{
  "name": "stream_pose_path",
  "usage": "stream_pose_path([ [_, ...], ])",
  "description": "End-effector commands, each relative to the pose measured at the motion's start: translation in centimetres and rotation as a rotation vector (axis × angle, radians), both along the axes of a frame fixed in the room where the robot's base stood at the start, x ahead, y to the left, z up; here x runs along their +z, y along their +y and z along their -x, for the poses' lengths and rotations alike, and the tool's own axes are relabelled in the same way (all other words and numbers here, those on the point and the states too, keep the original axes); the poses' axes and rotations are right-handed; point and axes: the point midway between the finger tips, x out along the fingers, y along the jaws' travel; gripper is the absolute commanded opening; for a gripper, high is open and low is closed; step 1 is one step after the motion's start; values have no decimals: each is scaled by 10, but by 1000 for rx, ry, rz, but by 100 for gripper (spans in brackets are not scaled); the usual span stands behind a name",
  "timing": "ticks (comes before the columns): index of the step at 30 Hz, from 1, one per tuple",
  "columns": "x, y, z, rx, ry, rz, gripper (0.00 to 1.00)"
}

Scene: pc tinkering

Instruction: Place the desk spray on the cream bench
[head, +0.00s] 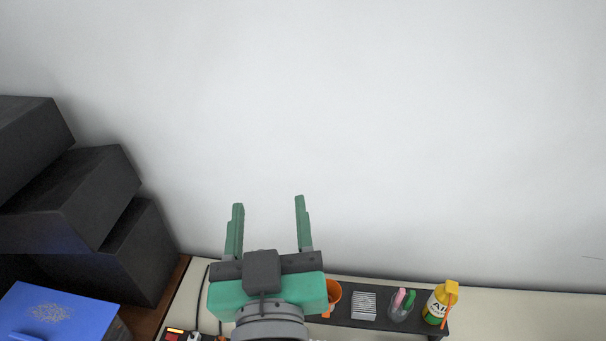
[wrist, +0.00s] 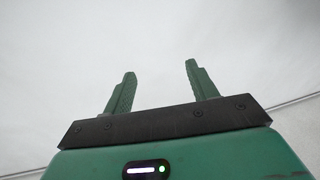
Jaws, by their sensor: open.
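The likely desk spray is a yellow and green can (head: 437,304) with a yellow cap and an orange straw. It stands upright at the right end of a dark shelf in the head view. The cream bench (head: 520,318) runs along the wall under and beside that shelf. My gripper (head: 268,212) is open and empty, raised in front of the wall, to the left of the can and well apart from it. In the wrist view my gripper (wrist: 160,80) shows both green fingers apart with only pale wall between them.
The dark shelf (head: 345,318) also holds an orange cup (head: 333,292), a striped block (head: 364,306) and a clear cup (head: 401,308) with pink and green items. Black boxes (head: 75,195) and a blue box (head: 65,312) stand at left. The bench is clear right of the can.

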Motion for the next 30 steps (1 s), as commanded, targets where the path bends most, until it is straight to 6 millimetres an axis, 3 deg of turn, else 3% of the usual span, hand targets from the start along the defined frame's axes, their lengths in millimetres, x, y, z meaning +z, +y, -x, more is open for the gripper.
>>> stream_pose_path([
  [1, 45, -16, 11, -32, -122, -37, 58],
  [3, 96, -34, 30, -61, -270, -83, 58],
  [6, 140, -51, 54, -84, -413, -125, 58],
  [8, 154, -56, 62, -91, -460, -136, 58],
  [11, 162, -58, 68, -94, -489, -144, 58],
  [30, 160, -57, 67, -93, -482, -142, 58],
])
